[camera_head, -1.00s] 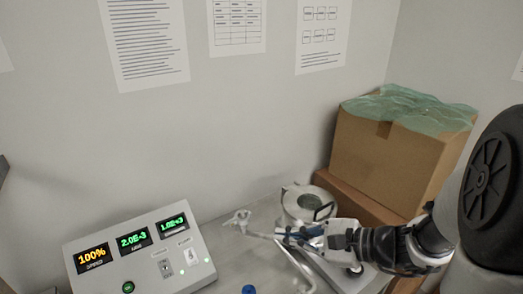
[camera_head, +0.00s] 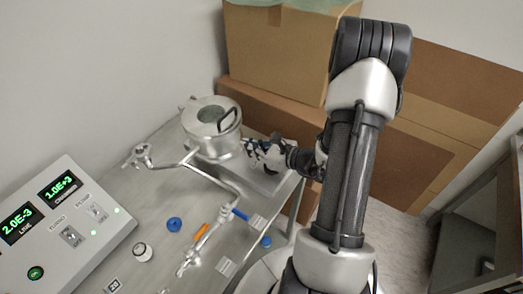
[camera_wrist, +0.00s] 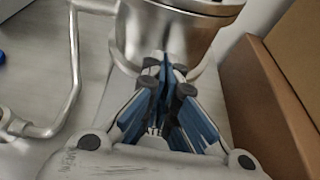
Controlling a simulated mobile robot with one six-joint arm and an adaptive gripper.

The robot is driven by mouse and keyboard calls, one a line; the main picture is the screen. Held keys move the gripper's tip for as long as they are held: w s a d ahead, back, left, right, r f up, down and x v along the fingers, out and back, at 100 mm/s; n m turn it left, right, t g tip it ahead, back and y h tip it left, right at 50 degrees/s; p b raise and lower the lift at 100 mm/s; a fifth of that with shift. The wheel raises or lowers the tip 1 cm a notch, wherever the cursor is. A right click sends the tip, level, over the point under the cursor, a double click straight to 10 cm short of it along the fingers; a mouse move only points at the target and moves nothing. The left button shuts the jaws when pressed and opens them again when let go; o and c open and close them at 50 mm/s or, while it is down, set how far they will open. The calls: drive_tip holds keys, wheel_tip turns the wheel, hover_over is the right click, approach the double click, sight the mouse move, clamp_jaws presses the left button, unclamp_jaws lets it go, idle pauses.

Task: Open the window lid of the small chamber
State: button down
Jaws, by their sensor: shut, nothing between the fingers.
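The small chamber (camera_head: 208,138) is a metal cylinder on the bench, seen in the head view. Its window lid (camera_head: 212,115) is on top, with a greenish round window and a dark handle (camera_head: 227,119); it looks closed. In the wrist view the chamber wall (camera_wrist: 160,38) fills the top middle, with only the lid's rim (camera_wrist: 205,7) showing. My gripper (camera_head: 250,147) is at the right side of the chamber, below lid level. In the wrist view its blue-padded fingers (camera_wrist: 166,66) are together and empty, pointing at the chamber wall. Whether they touch it I cannot tell.
A metal pipe (camera_head: 205,178) runs from the chamber across the bench (camera_head: 150,205). A control box (camera_head: 65,225) with displays stands at left. Blue caps, an orange piece and small fittings lie at the front. Cardboard boxes (camera_head: 285,55) stand behind and right.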

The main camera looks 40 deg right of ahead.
sight(234, 135)
drive_tip(key=shift+x, duration=1.15)
drive_tip(key=shift+w+r, duration=0.15)
drive_tip(key=shift+r, duration=1.8)
drive_tip(key=shift+r, duration=0.1)
